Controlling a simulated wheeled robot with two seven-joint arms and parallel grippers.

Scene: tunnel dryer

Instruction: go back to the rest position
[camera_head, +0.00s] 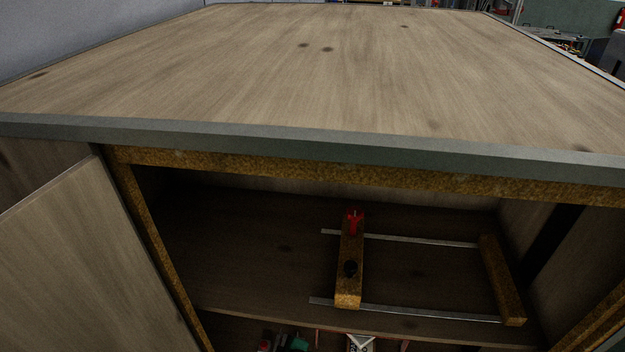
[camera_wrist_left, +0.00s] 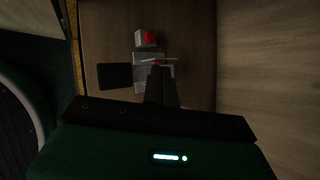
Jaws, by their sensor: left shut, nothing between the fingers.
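My left gripper (camera_wrist_left: 160,66) shows in the left wrist view as dark fingers in front of its green body. The fingers are together with nothing between them. Beyond the fingertips is a wooden surface with a pale box bearing a red round button (camera_wrist_left: 148,38). A light grey piece lies partly hidden behind the fingers, and a flat black square sits just left of them. I cannot tell whether the fingers touch anything. I cannot make out the left gripper clearly in the head view. My right gripper is in neither view.
A wooden cabinet top (camera_head: 330,70) with a grey front edge fills the head view. Below it, an open door (camera_head: 90,255) stands at left. A clamp-like frame (camera_head: 347,290) with metal rails lies on the inner shelf (camera_head: 240,270). Small, unclear items show at the bottom edge.

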